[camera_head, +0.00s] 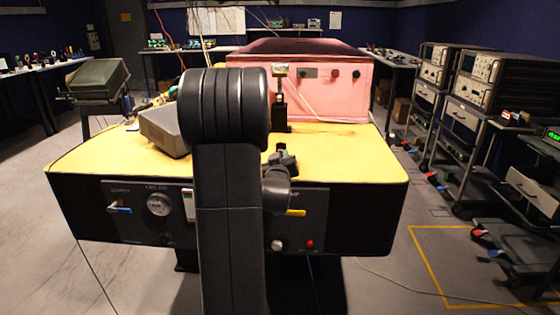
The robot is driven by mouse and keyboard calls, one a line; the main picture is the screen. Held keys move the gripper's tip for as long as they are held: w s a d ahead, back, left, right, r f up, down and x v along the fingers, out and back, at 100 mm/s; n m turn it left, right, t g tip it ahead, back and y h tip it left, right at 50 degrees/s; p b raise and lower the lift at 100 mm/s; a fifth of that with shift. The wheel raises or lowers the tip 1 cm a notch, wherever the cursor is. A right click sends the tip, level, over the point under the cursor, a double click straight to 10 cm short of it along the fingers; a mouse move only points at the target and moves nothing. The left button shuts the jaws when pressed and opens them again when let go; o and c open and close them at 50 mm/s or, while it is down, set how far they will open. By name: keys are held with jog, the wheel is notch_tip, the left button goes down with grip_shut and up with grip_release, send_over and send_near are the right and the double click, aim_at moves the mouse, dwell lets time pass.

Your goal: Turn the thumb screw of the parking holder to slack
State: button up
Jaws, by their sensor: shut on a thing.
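A black upright post (281,112) with a pale brassy block (279,70) at its top stands on the yellow top, in front of the pink box; I take it to be the parking holder. My gripper (282,157) is seen from behind, low in front of the post. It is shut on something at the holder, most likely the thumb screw. The screw and my fingertips are too small and too covered by my wrist to make out. How far the screw is turned cannot be told.
The yellow bench top (350,165) carries a grey box (163,130) at left and a pink box (330,88) behind, with thin cables between. Instrument racks (485,85) stand at right. Yellow top at right is clear.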

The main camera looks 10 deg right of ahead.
dwell(0.3)
jog(key=o, duration=1)
jog(key=b+v, duration=0.1)
jog(key=v, duration=1.2)
jog(key=shift+s+a, duration=0.1)
jog(key=shift+s, duration=0.3)
